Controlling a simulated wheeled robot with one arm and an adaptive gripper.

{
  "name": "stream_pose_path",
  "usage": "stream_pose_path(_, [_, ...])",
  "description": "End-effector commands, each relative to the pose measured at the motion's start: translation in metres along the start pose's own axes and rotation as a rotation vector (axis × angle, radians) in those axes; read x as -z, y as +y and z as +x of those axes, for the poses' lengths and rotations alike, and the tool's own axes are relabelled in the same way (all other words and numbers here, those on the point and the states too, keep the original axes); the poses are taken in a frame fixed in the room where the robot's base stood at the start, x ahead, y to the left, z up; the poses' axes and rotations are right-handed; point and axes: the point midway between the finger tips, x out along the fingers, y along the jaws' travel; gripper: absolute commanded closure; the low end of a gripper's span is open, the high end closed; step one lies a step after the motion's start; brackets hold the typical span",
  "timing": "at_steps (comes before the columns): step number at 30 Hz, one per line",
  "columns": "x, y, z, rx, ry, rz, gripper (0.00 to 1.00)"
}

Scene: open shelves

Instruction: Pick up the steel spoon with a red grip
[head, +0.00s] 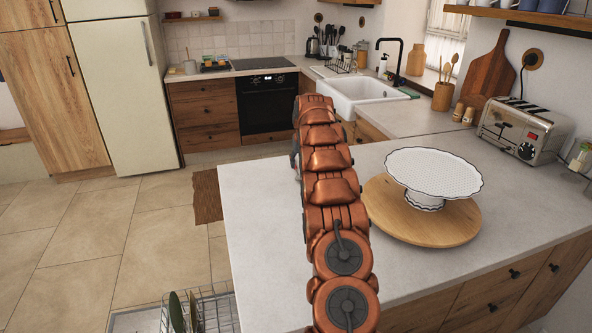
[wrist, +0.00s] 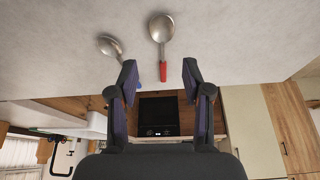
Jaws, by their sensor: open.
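In the wrist view, the steel spoon with a red grip (wrist: 161,30) lies on the pale countertop, its bowl toward the top of the picture. Its short red grip points down between my gripper's fingertips (wrist: 160,72). My gripper is open, with a finger on each side of the grip in the picture and nothing held. I cannot tell how high the fingers are above the counter. In the head view my own arm hides the spoon and most of the gripper.
A second steel spoon (wrist: 110,46) with a blue grip lies close on the left in the wrist view, its grip partly behind the left finger. In the head view, a white cake stand (head: 434,177) on a round wooden board (head: 396,222) stands right of my arm. A toaster (head: 522,130) is farther right.

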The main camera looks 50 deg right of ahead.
Motion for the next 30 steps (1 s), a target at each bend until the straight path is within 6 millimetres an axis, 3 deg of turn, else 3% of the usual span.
stream_pose_path(30, [0.009,-0.003,0.061,0.0,0.0,0.001,0.51])
